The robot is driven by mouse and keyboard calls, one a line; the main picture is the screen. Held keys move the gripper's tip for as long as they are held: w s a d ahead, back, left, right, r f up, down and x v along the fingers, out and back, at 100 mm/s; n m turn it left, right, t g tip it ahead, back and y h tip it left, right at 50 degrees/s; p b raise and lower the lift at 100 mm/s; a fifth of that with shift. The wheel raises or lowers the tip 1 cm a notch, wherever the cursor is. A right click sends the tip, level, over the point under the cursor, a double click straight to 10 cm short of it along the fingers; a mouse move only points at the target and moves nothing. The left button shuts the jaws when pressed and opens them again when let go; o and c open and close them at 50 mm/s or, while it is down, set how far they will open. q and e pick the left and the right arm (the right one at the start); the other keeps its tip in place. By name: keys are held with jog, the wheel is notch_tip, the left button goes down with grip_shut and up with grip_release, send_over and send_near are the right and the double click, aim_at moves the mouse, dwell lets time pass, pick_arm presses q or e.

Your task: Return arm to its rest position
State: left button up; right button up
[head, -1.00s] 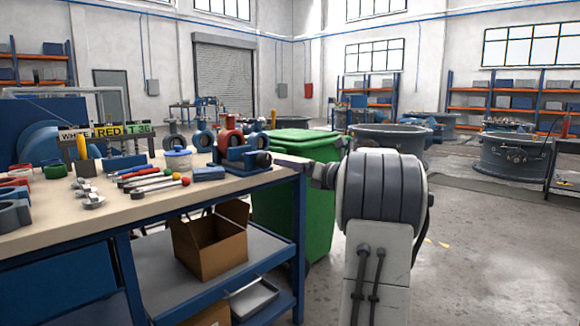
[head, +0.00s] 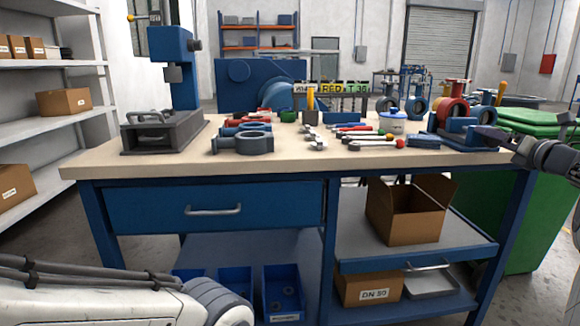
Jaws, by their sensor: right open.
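My right gripper (head: 499,137) is at the right edge of the head view, over the right end of the workbench (head: 130,171). It is small and dark, its jaws are open, and I see nothing held in it. Blue valve parts (head: 458,136) lie on the bench just left of it. I cannot tell whether it touches them. Part of my left arm, white with a grey joint, crosses the lower left corner. My left gripper is outside the picture.
A green bin (head: 524,205) is at the right, shelves (head: 45,128) at the left. An open cardboard box (head: 408,211) sits below.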

dwell(0.4)
jog(key=shift+b, duration=0.4)
jog(key=s+d+p, duration=0.1)
jog(key=s+p, duration=0.1)
jog(key=s, duration=0.9)
jog(key=w, duration=0.3)
jog(key=w+b, duration=0.1)
jog(key=w, duration=0.3)
jog(key=w+a+b, duration=0.1)
jog(key=w, duration=0.2)
jog(key=shift+w, duration=0.4)
jog(key=m+p, duration=0.3)
jog(key=p, duration=0.1)
jog(key=m+p, duration=0.4)
jog(key=p, duration=0.1)
jog(key=m+p, duration=0.3)
jog(key=p, duration=0.1)
jog(key=shift+w+r+p, duration=0.1)
jog(key=shift+r+p, duration=0.2)
jog(key=shift+p, duration=0.1)
jog(key=m+p, duration=1.1)
jog(key=p, duration=0.3)
jog(key=shift+f+m, duration=0.1)
jog(key=shift+m, duration=0.3)
jog(key=shift+f+m+p, duration=0.15)
jog(key=shift+m+p, duration=0.35)
jog(key=shift+m, duration=0.2)
jog(key=shift+f+m, duration=0.1)
jog(key=shift+m, duration=0.3)
